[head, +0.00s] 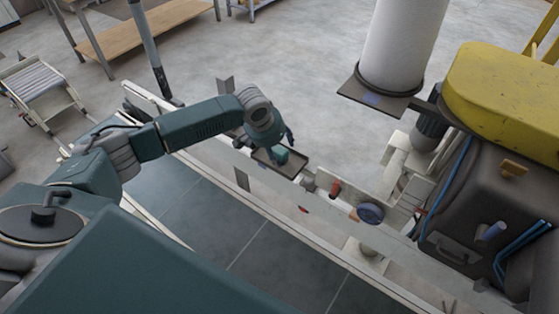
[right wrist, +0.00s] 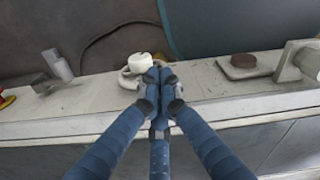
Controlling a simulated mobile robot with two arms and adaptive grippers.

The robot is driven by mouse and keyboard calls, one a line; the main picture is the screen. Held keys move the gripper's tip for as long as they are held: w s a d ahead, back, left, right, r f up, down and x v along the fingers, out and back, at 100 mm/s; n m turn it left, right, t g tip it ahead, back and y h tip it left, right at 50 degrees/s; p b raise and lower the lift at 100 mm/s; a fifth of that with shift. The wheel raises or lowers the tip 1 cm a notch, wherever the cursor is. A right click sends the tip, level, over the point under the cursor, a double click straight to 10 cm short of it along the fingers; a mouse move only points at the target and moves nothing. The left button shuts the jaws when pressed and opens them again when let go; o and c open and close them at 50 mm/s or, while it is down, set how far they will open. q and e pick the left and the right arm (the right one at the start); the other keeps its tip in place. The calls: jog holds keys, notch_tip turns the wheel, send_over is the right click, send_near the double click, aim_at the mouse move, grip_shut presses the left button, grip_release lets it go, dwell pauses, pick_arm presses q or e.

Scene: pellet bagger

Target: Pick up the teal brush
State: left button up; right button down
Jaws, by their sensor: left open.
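A small teal block-like thing, which looks like the teal brush (head: 281,154), lies in a dark shallow tray (head: 289,169) near the middle of the head view. My left gripper (head: 277,146) is open, right above and over the tray's far side. Its fingers point down around the brush. I cannot tell whether they touch it, and the gripper hides part of it. My right gripper (right wrist: 160,84) shows in the right wrist view with its blue fingertips drawn together. I see nothing held between them.
A white cup-like part (right wrist: 140,63) sits on the ledge (right wrist: 100,98) just behind my right fingertips. A brown round piece (right wrist: 243,60) is to its right. In the head view, a red-orange item (head: 335,189) and a dark blue round part (head: 370,213) stand right of the tray, before the yellow-topped machine (head: 505,95).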

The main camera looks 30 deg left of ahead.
pick_arm(q)
jog(key=shift+c, duration=0.3)
pick_arm(e)
jog(key=shift+f, duration=0.2)
pick_arm(q)
jog(key=c, duration=0.9)
jog(key=shift+f, duration=0.1)
jog(key=shift+c, duration=0.5)
pick_arm(e)
jog(key=shift+a, duration=0.25)
jog(key=shift+a, duration=0.1)
